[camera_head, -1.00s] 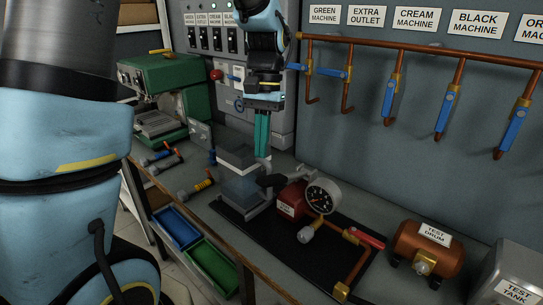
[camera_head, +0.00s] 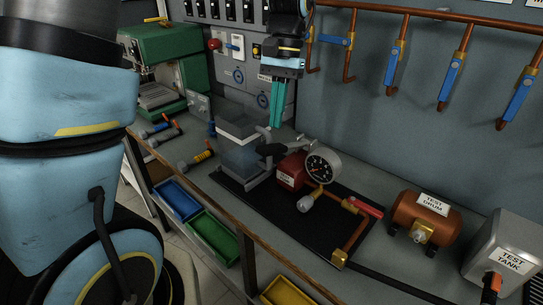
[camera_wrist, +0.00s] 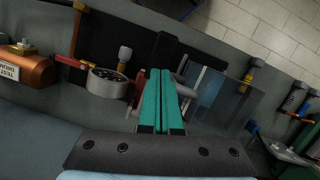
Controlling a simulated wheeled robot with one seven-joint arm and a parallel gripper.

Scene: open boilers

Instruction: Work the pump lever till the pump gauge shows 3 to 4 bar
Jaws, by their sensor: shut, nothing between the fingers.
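The pump has a red body (camera_head: 291,170) and stands on a black mat (camera_head: 316,226) on the bench. Its lever (camera_head: 270,150) has a black handle, which sticks out left of the body and looks roughly level. The round white-rimmed pump gauge (camera_head: 323,167) has a dark face; its needle is too small to read. My gripper (camera_head: 276,124) has teal fingers, shut and empty, pointing down just above the lever handle. In the wrist view the fingers (camera_wrist: 164,72) reach over the black handle (camera_wrist: 166,47), and the gauge (camera_wrist: 108,82) is seen edge-on. I cannot tell whether they touch the handle.
A clear tank (camera_head: 241,156) stands left of the lever, close to my fingers. A red-handled valve (camera_head: 364,207) and copper pipe lie right of the gauge. The test drum (camera_head: 424,217) and test tank (camera_head: 505,258) are farther right. Blue-handled taps (camera_head: 456,76) hang from a wall pipe.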

